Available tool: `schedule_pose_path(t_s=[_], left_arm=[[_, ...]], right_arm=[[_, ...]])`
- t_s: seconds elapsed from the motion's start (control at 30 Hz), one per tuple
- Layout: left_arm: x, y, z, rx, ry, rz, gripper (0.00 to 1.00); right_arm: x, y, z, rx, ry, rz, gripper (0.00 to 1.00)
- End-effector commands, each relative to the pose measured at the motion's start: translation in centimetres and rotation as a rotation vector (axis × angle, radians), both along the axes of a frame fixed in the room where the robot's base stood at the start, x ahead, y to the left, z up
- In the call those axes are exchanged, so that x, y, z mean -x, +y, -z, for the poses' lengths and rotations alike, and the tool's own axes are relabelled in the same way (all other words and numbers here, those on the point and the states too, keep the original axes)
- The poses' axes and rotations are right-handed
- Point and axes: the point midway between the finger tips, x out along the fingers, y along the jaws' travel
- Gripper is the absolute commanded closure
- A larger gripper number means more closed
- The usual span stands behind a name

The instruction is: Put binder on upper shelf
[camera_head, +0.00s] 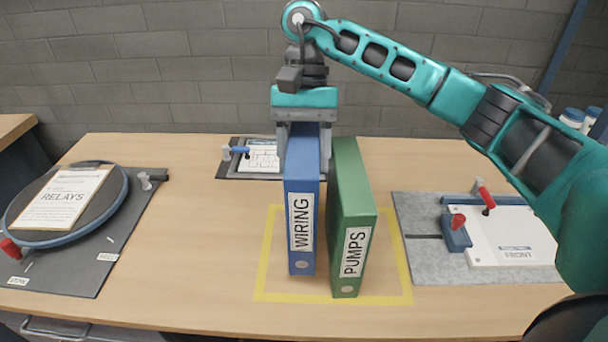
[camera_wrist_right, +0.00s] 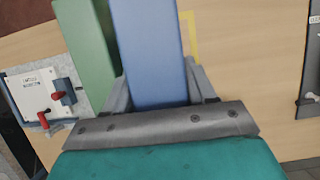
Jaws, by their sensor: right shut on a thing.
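Two binders stand upright side by side on the wooden table (camera_head: 200,280). The blue binder (camera_head: 302,215) is labelled WIRING and the green binder (camera_head: 355,220) is labelled PUMPS. My right gripper (camera_head: 305,130) comes down from above and is shut on the top of the blue binder. In the right wrist view the blue binder (camera_wrist_right: 150,50) lies between the fingers, with the green binder (camera_wrist_right: 88,45) close beside it. I cannot tell whether the blue binder touches the table. No shelf is clearly visible. My left gripper is not in view.
Yellow tape (camera_head: 265,295) outlines the area around the binders. At left is a dark mat (camera_head: 110,240) with a round turntable and RELAYS clipboard (camera_head: 65,200). At right, a grey mat (camera_head: 430,265) bears a white FRONT panel (camera_head: 510,235) with red-handled clamps. A small board (camera_head: 260,157) lies behind the binders.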

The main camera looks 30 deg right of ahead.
Motion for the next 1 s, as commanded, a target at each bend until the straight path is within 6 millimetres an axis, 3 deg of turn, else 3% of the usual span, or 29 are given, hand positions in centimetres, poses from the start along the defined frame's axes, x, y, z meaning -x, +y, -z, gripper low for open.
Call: schedule_pose_path(t_s=[0.3,0.7,0.73,0.83,1.0], left_arm=[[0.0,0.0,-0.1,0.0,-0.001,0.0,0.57],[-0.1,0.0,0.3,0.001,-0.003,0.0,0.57],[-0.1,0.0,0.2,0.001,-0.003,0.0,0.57],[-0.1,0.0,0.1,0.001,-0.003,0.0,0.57],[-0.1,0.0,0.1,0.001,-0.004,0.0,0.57]], right_arm=[[0.0,0.0,3.8,-0.002,0.0,-0.001,1.0],[0.0,0.0,4.4,-0.002,-0.002,-0.001,1.0],[0.0,0.0,4.4,0.0,0.0,-0.001,0.42],[0.0,0.0,4.3,-0.001,0.001,-0.001,0.34],[0.0,0.0,4.3,-0.001,0.001,0.0,0.34]])
